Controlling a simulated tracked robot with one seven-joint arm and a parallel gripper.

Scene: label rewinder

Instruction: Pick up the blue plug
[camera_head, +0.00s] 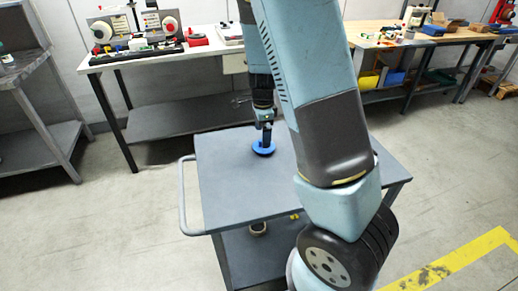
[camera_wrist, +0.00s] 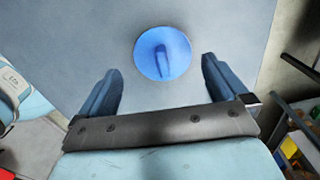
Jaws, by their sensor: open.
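The blue plug (camera_head: 264,148) is a round blue disc lying on the grey top of a cart (camera_head: 232,190). In the wrist view the plug (camera_wrist: 162,53) shows a raised narrow grip across its middle. My gripper (camera_head: 265,136) points down over the plug in the head view and hides part of it. In the wrist view my gripper (camera_wrist: 160,85) is open, with one finger to each side. The plug lies between and just beyond the fingertips in that picture, and nothing is held. The height gap between fingertips and plug is hard to tell.
The cart has a side handle (camera_head: 185,195) and a lower shelf with a small round item (camera_head: 257,229). The rest of its top is clear. A white bench (camera_head: 170,55) with a label machine stands behind, and a wooden bench (camera_head: 385,35) at the right.

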